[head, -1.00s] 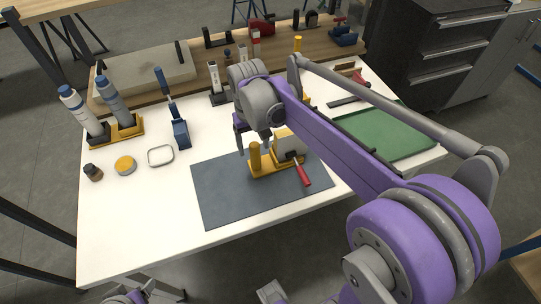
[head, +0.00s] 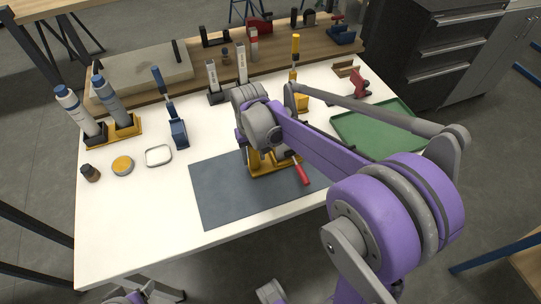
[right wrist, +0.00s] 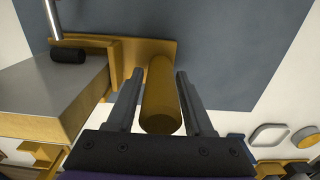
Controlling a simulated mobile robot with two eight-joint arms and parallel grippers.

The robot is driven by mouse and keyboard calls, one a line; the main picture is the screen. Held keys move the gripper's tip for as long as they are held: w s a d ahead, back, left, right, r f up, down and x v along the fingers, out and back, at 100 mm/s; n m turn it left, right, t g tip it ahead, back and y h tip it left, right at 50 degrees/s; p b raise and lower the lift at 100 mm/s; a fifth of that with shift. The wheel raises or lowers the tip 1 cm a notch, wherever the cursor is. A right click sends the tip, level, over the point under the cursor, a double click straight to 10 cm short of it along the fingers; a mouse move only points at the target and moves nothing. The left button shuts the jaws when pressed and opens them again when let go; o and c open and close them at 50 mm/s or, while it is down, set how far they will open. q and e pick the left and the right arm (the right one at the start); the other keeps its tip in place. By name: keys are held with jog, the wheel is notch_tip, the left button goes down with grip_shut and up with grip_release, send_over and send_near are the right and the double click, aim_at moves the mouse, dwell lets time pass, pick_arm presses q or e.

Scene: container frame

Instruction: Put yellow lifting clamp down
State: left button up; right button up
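A yellow clamp (head: 262,171) stands on the dark mat (head: 220,196). It has a flat yellow base, an upright round yellow post (right wrist: 161,95), a grey block (right wrist: 60,90) and a red handle (head: 301,174). My right gripper (right wrist: 159,76) is open around the post, one finger on each side, with narrow gaps showing in the right wrist view. In the head view the right wrist hides most of the post and block. A part of my left arm shows at the bottom left of the head view; its fingers cannot be made out.
A green tray (head: 345,119) lies at the right of the white table (head: 120,225). A rack with two blue-capped bottles (head: 104,138), a blue-handled tool (head: 178,130), a small dish (head: 158,156) and a yellow-topped tin (head: 123,165) stand left. Tools line the back. The front left is clear.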

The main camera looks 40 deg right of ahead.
grip_shut()
dwell(1.1)
